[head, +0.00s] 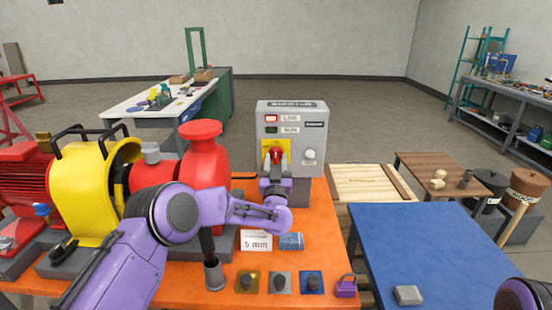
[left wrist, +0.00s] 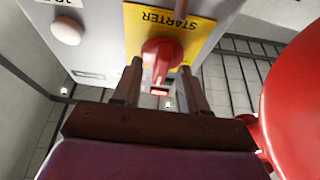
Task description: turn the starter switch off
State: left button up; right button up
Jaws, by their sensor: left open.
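The grey starter box (head: 292,118) stands at the back of the orange bench. Its red rotary switch (left wrist: 160,58) sits on a yellow plate (left wrist: 199,28) marked STARTER. My left gripper (left wrist: 161,78) is open, its two fingers on either side of the switch's handle, close in front of the plate. I cannot tell whether the fingers touch it. In the head view the gripper (head: 276,164) partly covers the switch (head: 276,150). The LIVE lamp (head: 271,118) looks red and the lamp below it dark green. My right gripper is not in view.
A red pump (head: 204,160) and yellow guard (head: 92,190) stand left of the box, close to my left arm. A purple padlock (head: 346,288) and several square plates lie at the orange bench's front. The blue table (head: 440,245) at right is mostly clear.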

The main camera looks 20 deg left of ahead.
pick_arm(q)
jog(key=shift+r, duration=0.1)
grip_shut()
